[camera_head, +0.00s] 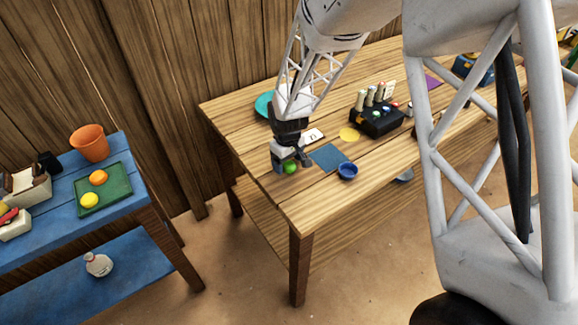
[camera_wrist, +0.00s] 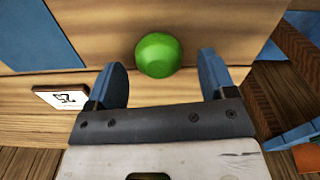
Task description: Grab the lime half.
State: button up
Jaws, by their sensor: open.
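The lime half (camera_head: 291,168) is a small green round thing on the wooden table, near its front left edge. In the wrist view the lime half (camera_wrist: 158,55) lies just beyond the fingertips, roughly midway between them. My gripper (camera_head: 292,163) is low over the table at the lime half. In the wrist view my gripper (camera_wrist: 165,75) shows its two blue fingers spread apart, with nothing held between them. Whether a finger touches the lime half cannot be told.
A blue square mat (camera_head: 327,157) and a blue bowl (camera_head: 347,171) are right of the gripper. A white card (camera_head: 313,136), yellow disc (camera_head: 349,134) and black holder with bottles (camera_head: 378,118) stand farther back. A blue table (camera_head: 130,205) with a green tray (camera_head: 118,200) is at left.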

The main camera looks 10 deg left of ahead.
aim_at(288, 163)
jog(key=shift+f, duration=0.35)
dwell(0.3)
jog(key=c, duration=1)
jog(key=shift+r, duration=0.15)
jog(key=shift+r, duration=0.9)
jog(key=shift+s+d+r, duration=0.15)
jog(key=shift+s+r, duration=0.1)
jog(key=shift+r, duration=0.55)
jog(key=s+d, duration=0.2)
jog(key=s, duration=0.2)
jog(key=s+d+r, duration=0.1)
jog(key=s+d, duration=0.1)
jog(key=s, duration=0.3)
jog(key=s+d, duration=0.3)
jog(key=s, duration=0.1)
jog(key=shift+s+r, duration=0.15)
jog(key=shift+s, duration=0.2)
